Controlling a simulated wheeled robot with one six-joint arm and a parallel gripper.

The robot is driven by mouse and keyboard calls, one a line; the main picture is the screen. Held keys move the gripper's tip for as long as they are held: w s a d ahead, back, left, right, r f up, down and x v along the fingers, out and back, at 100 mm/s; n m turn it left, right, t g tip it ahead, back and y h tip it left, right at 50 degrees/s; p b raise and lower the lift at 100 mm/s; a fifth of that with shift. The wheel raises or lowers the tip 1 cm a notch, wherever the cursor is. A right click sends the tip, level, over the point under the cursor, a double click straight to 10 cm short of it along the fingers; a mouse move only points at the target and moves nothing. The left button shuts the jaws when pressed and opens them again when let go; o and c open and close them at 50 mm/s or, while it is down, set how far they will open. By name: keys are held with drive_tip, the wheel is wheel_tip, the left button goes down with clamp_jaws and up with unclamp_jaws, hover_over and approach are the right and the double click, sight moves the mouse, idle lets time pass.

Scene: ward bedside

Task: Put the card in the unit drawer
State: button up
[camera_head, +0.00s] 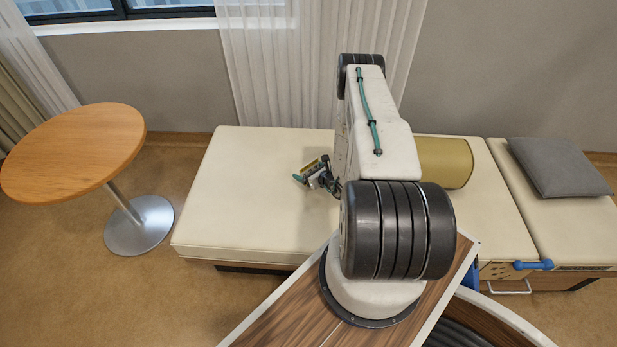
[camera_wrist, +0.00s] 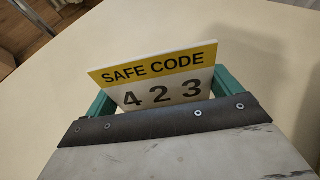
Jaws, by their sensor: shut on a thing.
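The card (camera_wrist: 158,78) is white with a yellow band and reads "SAFE CODE 4 2 3" in the wrist view. My gripper (camera_wrist: 160,88) has its green fingers on either side of the card and is shut on it. In the head view my gripper (camera_head: 313,172) is over the cream bed, left of my arm, and a small yellow edge of the card (camera_head: 311,165) shows there. My arm hides part of this area.
The cream bed (camera_head: 240,200) lies under my gripper, its left part bare. A yellow-tan bolster (camera_head: 446,162) lies right of my arm, and a grey pillow (camera_head: 558,167) lies farther right. A round wooden table (camera_head: 70,150) stands at left, bare.

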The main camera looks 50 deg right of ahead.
drive_tip(key=shift+s+f, duration=0.2)
drive_tip(key=shift+f, duration=1.4)
drive_tip(key=shift+f, duration=0.2)
drive_tip(key=o, duration=0.7)
drive_tip(key=shift+r, duration=0.15)
